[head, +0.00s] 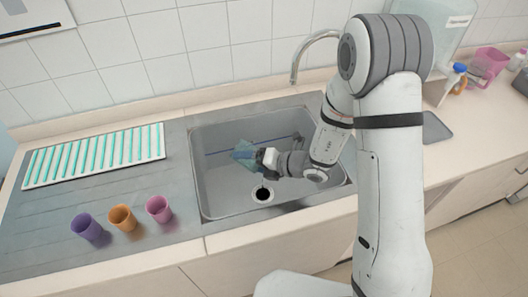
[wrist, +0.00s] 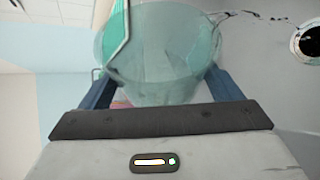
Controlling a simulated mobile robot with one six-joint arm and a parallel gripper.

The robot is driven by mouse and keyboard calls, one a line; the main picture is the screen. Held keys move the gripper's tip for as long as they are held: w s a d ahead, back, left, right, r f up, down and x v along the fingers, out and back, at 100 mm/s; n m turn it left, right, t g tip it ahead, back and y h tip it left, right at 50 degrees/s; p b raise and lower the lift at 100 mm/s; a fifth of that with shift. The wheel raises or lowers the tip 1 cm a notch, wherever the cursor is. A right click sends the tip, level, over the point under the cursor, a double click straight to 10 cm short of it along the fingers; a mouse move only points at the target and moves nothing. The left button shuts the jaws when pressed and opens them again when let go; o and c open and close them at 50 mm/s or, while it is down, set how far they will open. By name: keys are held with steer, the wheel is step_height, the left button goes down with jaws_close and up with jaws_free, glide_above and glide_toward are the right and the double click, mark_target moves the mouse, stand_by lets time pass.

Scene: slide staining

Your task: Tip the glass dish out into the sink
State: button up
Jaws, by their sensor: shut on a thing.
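The glass dish (wrist: 160,58) is a clear, teal-tinted round vessel, seen large in the wrist view between my gripper's two blue fingers (wrist: 165,90). In the head view the dish (head: 244,151) shows as a small bluish shape at the end of my gripper (head: 257,155). My gripper is shut on it and holds it over the sink basin. The dish looks tilted; I cannot tell whether liquid is in it. The grey sink (head: 225,194) lies below, with a dark drain (head: 263,194) near its front.
A white rack with teal strips (head: 95,155) lies on the draining board to the left. Purple (head: 87,227), orange (head: 122,217) and pink (head: 159,209) cups stand left of the sink. A curved tap (head: 295,62) rises behind the basin. Bottles and a pink container (head: 488,62) stand far right.

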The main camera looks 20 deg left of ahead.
steer(key=shift+w+r+m+g+y+p, duration=0.2)
steer(key=shift+r+m+g+y+p, duration=0.15)
steer(key=shift+p, duration=0.5)
steer(key=shift+w+d+r+p, duration=0.15)
steer(key=shift+p, duration=0.15)
steer(key=shift+w+m+p, duration=0.2)
steer(key=shift+m+p, duration=0.05)
steer(key=shift+p, duration=0.05)
steer(key=shift+w+d+r+g+p, duration=0.2)
steer(key=shift+w+g+p, duration=0.1)
steer(key=shift+p, duration=0.1)
steer(key=shift+w+m+y, duration=0.1)
steer(key=shift+m+y, duration=0.15)
steer(key=shift+m, duration=0.05)
steer(key=shift+w+d+r+m+g+p, duration=0.15)
steer(key=shift+w+r+m+g+p, duration=0.15)
steer(key=shift+p, duration=0.55)
steer(key=shift+w+d+r+m+y+p, duration=0.1)
steer(key=shift+w+r+m+y+p, duration=0.1)
steer(key=shift+m+y+p, duration=0.2)
